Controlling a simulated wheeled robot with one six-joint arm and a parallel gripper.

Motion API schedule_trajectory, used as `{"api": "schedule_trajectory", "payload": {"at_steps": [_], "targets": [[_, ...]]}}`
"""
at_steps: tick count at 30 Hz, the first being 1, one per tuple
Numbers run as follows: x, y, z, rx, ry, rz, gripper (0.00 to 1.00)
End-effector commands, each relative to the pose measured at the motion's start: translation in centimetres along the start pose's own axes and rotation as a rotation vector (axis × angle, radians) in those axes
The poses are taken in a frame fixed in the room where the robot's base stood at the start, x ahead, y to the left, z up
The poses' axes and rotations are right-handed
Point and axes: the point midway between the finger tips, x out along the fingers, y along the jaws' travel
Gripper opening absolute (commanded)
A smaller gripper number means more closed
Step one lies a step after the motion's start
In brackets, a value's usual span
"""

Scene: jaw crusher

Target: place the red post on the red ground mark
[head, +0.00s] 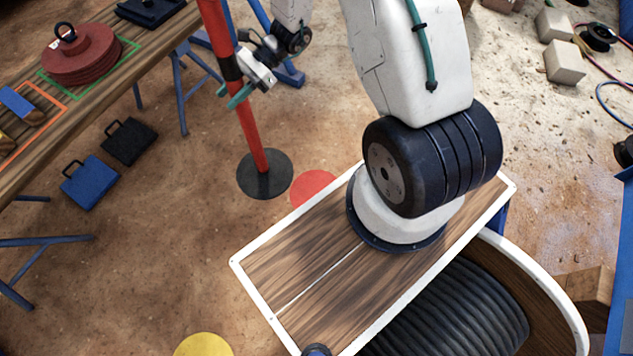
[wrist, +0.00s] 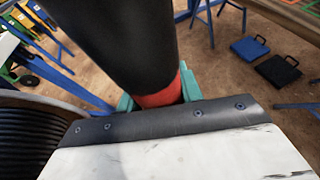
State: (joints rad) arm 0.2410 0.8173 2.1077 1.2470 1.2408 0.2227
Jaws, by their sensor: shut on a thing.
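The red post (head: 248,120) stands nearly upright, slightly tilted in the head view, with a black band and a round black base (head: 265,174). My gripper (head: 238,90) is shut on the post just below the black band. In the wrist view the post (wrist: 160,97) fills the middle between the green fingertips of my gripper (wrist: 155,100). The red ground mark (head: 312,187) is a flat disc on the floor just right of the base. Its lower part is hidden behind my wooden deck. Whether the base touches the floor I cannot tell.
A wooden table (head: 105,75) with red discs (head: 82,55) stands at left on blue trestle legs. Blue (head: 90,183) and black (head: 129,141) pads lie on the floor. A yellow ground mark (head: 204,345) is at the bottom. Pale blocks (head: 564,62) lie at upper right.

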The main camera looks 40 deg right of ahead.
Motion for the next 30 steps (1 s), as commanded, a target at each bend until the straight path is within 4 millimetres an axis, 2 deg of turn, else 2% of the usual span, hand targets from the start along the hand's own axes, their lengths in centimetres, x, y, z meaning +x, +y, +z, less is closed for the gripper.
{"api": "schedule_trajectory", "payload": {"at_steps": [3,6,13,21,24,30], "targets": [[2.3,3.8,-2.5,-0.073,-0.003,0.190,0.00],[3.5,7.1,-4.7,-0.144,-0.003,0.360,0.00],[4.4,14.1,-9.6,-0.312,-0.004,0.764,0.00],[2.7,20.2,-15.4,-0.514,-0.005,1.255,0.00],[1.7,21.6,-17.6,-0.591,-0.005,1.440,0.00],[-0.4,23.1,-21.8,-0.740,-0.005,1.800,0.00]]}}
